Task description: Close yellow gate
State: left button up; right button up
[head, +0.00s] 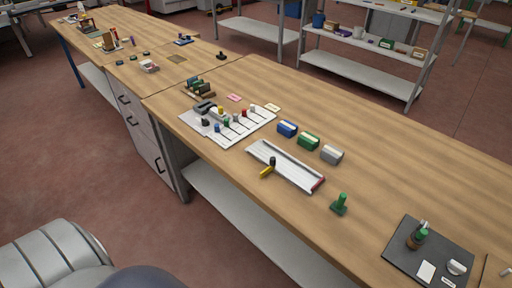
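A long white tray or channel (290,169) lies on the wooden workbench, slanting down to the right, with a red piece (318,184) at its right end. A small yellow bar (266,172), which looks like the yellow gate, sticks out over the tray's near edge, toward the left part. A small dark upright knob or peg (272,161) stands in the channel just behind the yellow bar. The bar is too small to tell how it is hinged. Neither of my grippers is in view.
A white board with several colored pegs (259,128) lies left of the tray. Blue (287,129), green (309,141) and grey (332,154) blocks stand behind it. A green stamp-like piece (340,204) and a dark mat (404,262) are to the right.

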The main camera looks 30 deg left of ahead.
aim_at(273, 162)
jog(key=u, duration=0.9)
